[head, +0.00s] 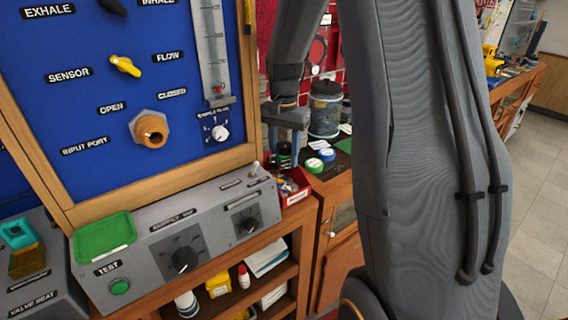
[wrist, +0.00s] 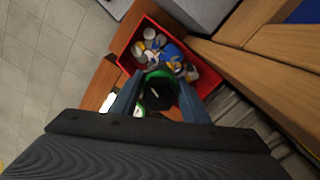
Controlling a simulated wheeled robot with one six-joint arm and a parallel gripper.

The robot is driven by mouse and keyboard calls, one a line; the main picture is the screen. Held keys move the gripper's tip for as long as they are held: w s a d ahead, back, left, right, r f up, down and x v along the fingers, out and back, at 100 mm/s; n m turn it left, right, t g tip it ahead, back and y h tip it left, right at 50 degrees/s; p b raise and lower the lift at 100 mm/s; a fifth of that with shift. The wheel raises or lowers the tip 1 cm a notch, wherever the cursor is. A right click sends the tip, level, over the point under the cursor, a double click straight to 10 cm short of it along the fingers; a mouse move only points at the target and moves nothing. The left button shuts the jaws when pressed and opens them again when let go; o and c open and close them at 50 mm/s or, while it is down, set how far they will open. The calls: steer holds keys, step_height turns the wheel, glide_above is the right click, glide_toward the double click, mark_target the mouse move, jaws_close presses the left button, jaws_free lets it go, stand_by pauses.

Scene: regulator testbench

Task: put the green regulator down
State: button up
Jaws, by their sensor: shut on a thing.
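My gripper (head: 285,142) is shut on the green regulator (wrist: 160,76), a round black piece with a green rim. In the wrist view it sits between the two fingers of my gripper (wrist: 158,98), beside and partly over the edge of the red bin (wrist: 128,44). In the head view the green regulator (head: 284,158) is small and dark below the fingers, above the red bin (head: 300,198). I cannot tell its exact height above the bin.
The red bin holds several white, blue and yellow pieces. A green-topped disc (head: 314,165) and a blue-topped disc (head: 327,154) lie on the wooden cabinet beside a clear jar (head: 325,112). An empty green tray (head: 103,238) sits on the grey test console (head: 205,222). A blue panel (head: 60,105) stands behind.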

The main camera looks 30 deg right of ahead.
mark_target(284, 163)
step_height(284, 163, down, 4)
steer(key=shift+r+p, duration=0.25)
steer(key=shift+p, duration=0.35)
steer(key=shift+w+f+p, duration=0.2)
steer(key=shift+f+p, duration=0.15)
steer(key=shift+f, duration=0.15)
steer(key=shift+f, duration=0.15)
steer(key=o, duration=1.5)
step_height(284, 163, up, 11)
steer(key=b, duration=0.3)
steer(key=shift+r, duration=0.7)
